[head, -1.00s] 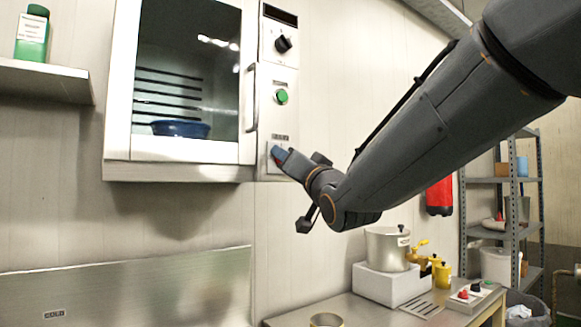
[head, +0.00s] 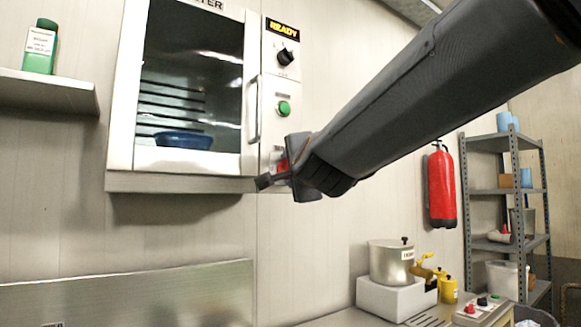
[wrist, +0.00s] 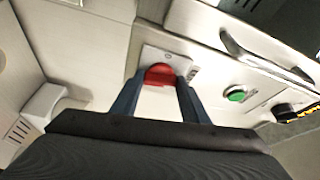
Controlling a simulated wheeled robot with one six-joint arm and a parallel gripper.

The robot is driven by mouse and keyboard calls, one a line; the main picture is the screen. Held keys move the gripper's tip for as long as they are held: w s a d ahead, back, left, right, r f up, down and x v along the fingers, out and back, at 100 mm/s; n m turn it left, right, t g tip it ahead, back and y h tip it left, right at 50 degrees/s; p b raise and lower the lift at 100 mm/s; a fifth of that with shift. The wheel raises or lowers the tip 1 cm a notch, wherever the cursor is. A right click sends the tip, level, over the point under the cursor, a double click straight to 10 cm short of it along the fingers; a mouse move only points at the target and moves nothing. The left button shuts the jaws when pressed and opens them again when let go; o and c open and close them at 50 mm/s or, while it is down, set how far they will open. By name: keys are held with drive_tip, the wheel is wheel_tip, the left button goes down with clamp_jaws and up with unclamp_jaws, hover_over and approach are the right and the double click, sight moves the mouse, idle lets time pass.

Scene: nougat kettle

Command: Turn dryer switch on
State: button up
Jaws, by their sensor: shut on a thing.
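The dryer (head: 118,150) is a white wall cabinet with a glass door, at the upper left of the head view. Its side panel carries a lit display (head: 283,28) reading READY, a black knob (head: 286,57) and a green button (head: 284,108). The red switch (wrist: 160,73) sits on a pale plate at the panel's end in the wrist view. My gripper (wrist: 157,92) has its two fingers on either side of the red switch and is shut on it. In the head view my wrist mostly hides the switch.
A blue bowl (head: 183,140) stands inside the dryer behind the glass. A door handle (head: 254,110) runs beside the panel. Below right are a metal pot (head: 391,264) on a white block and a control box (head: 478,312). A fire extinguisher (head: 441,188) and shelving (head: 468,215) stand right.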

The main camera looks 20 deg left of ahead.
drive_tip(key=shift+m+g+p, duration=0.4)
drive_tip(key=shift+m+p, duration=0.2)
drive_tip(key=shift+m, duration=0.4)
drive_tip(key=o, duration=1.1)
drive_tip(key=shift+c, duration=0.2)
drive_tip(key=shift+s, duration=0.1)
drive_tip(key=v, duration=0.7)
drive_tip(key=shift+s, duration=0.35)
drive_tip(key=shift+d+r, duration=0.1)
drive_tip(key=shift+d, duration=0.05)
